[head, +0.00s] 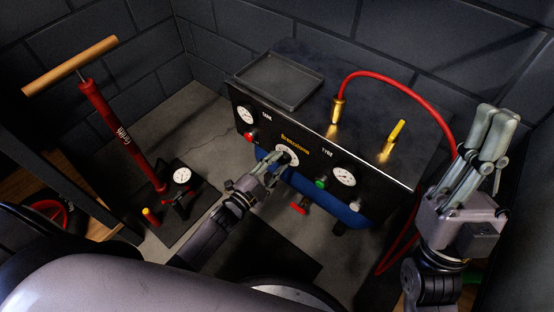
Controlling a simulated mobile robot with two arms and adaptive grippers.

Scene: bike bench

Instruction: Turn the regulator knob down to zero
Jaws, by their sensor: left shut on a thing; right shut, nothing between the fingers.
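The black compressor box (385,184) stands in the middle, with a labelled front panel. The regulator knob sits at the centre of its front, in front of a pale round dial (289,154). My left gripper (284,160) is at this dial with its fingers shut on the knob, which the fingers mostly hide. I cannot read the knob's setting. The tank gauge (245,116) is at the panel's left and the tyre gauge (344,176) at its right. My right gripper (496,118) is shut and empty, raised at the right of the box.
A grey tray (279,81) lies on the box top. A red hose (406,87) arches from a brass fitting (337,110) down past my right gripper. A red floor pump (122,134) stands at the left. A red valve handle (299,209) is low under the box.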

